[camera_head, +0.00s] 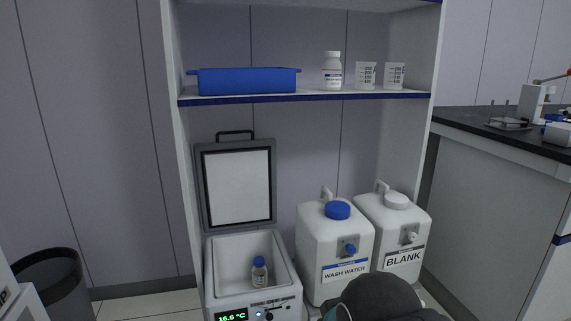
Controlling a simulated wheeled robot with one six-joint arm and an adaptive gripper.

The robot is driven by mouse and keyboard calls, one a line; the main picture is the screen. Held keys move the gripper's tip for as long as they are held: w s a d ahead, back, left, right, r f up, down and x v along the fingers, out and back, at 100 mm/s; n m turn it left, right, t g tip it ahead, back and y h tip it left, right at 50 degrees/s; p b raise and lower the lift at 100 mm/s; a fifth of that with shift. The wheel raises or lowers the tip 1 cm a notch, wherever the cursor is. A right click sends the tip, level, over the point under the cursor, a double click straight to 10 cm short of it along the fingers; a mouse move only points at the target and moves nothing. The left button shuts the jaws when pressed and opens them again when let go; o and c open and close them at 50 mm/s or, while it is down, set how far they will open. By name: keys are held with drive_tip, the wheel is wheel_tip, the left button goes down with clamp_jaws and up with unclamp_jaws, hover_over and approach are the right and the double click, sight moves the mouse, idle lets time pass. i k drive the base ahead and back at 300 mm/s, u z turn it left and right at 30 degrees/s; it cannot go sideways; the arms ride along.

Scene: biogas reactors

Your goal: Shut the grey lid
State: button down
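The grey lid (201,190) stands open and upright at the back of a white cooler box (214,268). It has a pale inner panel (238,187) and a black handle (235,134) on its top edge. Inside the open box is a small bottle with a blue cap (259,272). A green display on the box front reads 16.6 °C. A dark rounded part of my arm shows at the bottom right of centre, in front of the containers. My gripper's fingers are not in view.
A wash water container (334,252) and a BLANK container (402,236) stand right of the box. A shelf (310,97) above holds a blue tray (247,81), a white bottle (332,72) and two beakers. A dark bin (52,284) is at left, a counter (500,150) at right.

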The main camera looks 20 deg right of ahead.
sight(237, 180)
drive_tip(key=z, duration=1)
drive_tip(key=i, duration=0.85)
drive_tip(key=u, duration=0.25)
